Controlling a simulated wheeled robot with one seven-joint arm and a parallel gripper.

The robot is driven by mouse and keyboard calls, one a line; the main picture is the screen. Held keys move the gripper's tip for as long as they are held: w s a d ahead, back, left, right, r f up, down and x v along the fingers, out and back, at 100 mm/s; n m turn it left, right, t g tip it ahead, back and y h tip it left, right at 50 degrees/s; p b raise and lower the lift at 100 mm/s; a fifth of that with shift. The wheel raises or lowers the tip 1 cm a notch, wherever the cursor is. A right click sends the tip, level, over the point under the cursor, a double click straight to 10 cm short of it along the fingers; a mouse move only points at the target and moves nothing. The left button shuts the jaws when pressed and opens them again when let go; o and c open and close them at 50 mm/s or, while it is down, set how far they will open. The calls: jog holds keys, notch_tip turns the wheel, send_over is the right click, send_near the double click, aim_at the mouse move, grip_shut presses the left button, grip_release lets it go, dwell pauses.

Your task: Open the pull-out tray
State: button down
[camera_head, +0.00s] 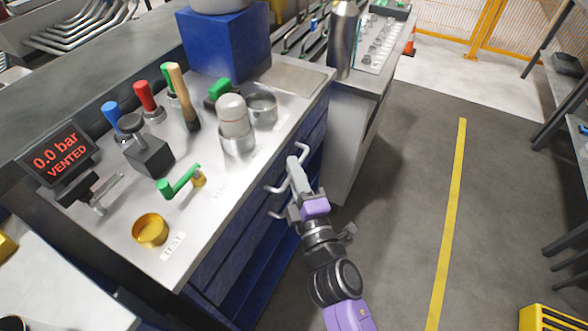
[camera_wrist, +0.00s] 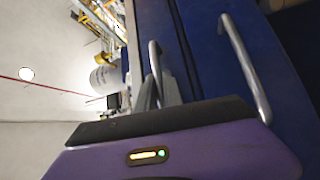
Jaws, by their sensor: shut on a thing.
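A blue cabinet under the steel worktop has stacked fronts with silver bar handles. My gripper (camera_head: 296,172) is at the cabinet's front, just below the worktop's edge. It is shut on a drawer handle (camera_wrist: 154,62), which runs in between the fingers (camera_wrist: 158,96) in the wrist view. In the head view my gripper hides part of this handle. A second bar handle (camera_wrist: 245,66) is free, to the right in the wrist view. The blue front (camera_wrist: 204,40) carrying the handles looks flush. Which front belongs to the pull-out tray is hard to tell.
The worktop (camera_head: 225,185) holds coloured levers, a yellow ring (camera_head: 150,230), a white-topped cylinder (camera_head: 234,122) and a display (camera_head: 58,157) reading "0.0 bar VENTED". A steel flask (camera_head: 343,38) stands behind. The grey floor (camera_head: 400,190) to the right is clear.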

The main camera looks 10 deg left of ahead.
jog(key=shift+s+d, duration=0.1)
dwell(0.3)
jog(key=s+d+p, duration=0.2)
jog(key=d+p, duration=0.2)
jog(key=d, duration=0.3)
jog(key=s+d+p, duration=0.3)
jog(key=d+p, duration=0.1)
jog(key=d, duration=0.4)
jog(key=shift+s+d+p, duration=0.15)
jog(key=shift+s+p, duration=0.15)
jog(key=shift+p, duration=0.1)
jog(key=shift+f, duration=0.1)
jog(key=c, duration=1.8)
grip_release()
jog(key=shift+o, duration=0.2)
jog(key=b+v, duration=0.1)
jog(key=v, duration=0.6)
jog(key=shift+s, duration=0.35)
